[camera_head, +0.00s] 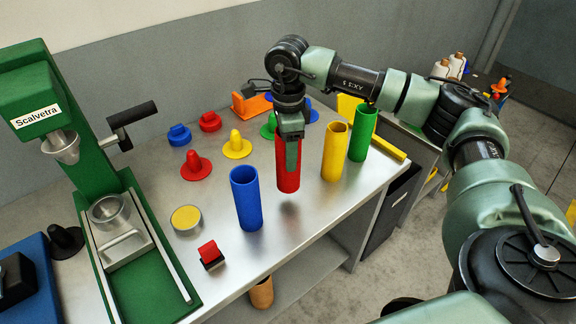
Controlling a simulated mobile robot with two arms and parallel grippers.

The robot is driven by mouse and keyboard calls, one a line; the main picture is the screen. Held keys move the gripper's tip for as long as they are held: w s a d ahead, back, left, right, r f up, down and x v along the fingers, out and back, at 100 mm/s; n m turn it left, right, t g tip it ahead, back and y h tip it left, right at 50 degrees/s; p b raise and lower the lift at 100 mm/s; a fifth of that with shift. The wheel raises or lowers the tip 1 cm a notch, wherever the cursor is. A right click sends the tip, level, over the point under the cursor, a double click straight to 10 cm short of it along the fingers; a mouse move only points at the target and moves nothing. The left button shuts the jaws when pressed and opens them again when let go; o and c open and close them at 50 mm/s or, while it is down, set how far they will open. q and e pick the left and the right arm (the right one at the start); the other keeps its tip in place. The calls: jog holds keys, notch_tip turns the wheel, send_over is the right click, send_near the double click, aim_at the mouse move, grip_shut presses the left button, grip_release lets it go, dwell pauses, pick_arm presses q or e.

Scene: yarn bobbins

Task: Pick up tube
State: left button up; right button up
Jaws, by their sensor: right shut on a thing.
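A red tube (288,184) stands upright at the middle of the metal table. My right gripper (292,158) points down at it and is shut on its upper part, hiding the rim. Whether the red tube's bottom touches the table or is slightly above it is hard to tell. A blue tube (246,200) stands upright to its left and nearer. A yellow tube (335,152) and a green tube (362,134) stand upright to its right. My left gripper is not in view.
A green Scalvetra machine (120,225) fills the table's left side. Red (196,168) and yellow (236,147) cones, blue and red small pieces, a yellow-topped disc (186,218) and a red-black block (211,254) lie on the table. Bare metal surrounds the blue tube.

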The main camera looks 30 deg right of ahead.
notch_tip(320, 180, up, 15)
jog(key=shift+b, duration=0.45)
jog(key=shift+f, duration=0.15)
